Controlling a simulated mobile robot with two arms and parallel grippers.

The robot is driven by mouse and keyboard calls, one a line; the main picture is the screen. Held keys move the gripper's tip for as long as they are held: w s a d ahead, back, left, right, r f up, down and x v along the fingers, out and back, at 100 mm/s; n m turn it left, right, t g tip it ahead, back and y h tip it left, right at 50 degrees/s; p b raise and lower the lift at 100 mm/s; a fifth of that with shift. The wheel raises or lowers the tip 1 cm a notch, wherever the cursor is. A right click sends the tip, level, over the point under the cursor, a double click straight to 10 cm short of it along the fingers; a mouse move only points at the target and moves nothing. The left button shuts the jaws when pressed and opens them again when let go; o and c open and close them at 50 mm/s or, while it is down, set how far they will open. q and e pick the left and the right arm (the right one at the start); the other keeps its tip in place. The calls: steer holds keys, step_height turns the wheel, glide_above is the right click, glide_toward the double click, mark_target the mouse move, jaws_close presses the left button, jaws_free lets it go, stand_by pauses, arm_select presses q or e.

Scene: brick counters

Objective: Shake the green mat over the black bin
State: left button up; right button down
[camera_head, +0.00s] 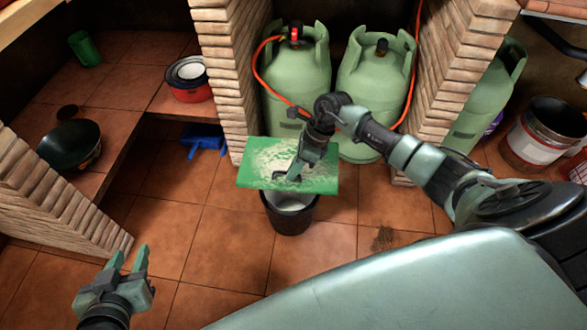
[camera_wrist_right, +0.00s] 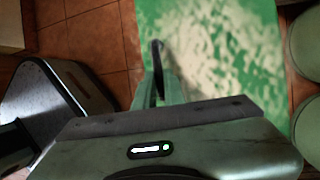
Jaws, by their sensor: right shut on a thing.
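The green mat (camera_head: 250,178) is held out roughly flat above the black bin (camera_head: 290,218), with pale crumbs or powder spread over much of its top. The mat also fills the upper right of the right wrist view (camera_wrist_right: 150,20). My right gripper (camera_head: 288,176) is shut on the mat; the exact grip is partly hidden. The mat covers the back part of the bin's opening; something whitish shows inside the bin. My left gripper (camera_head: 130,256) is open and empty over the floor at the lower left.
Green gas cylinders (camera_head: 298,75) with an orange hose stand behind the mat between brick pillars (camera_head: 228,75). A blue dustpan (camera_head: 204,138) lies on the floor to the left. A dark stain (camera_head: 383,238) marks the tiles at right. Floor left of the bin is clear.

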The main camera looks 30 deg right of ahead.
step_height(320, 180, up, 6)
step_height(320, 180, down, 6)
steer(key=shift+s+a+f, duration=0.1)
steer(key=shift+s+a, duration=0.05)
steer(key=shift+w, duration=0.2)
stand_by(0.4)
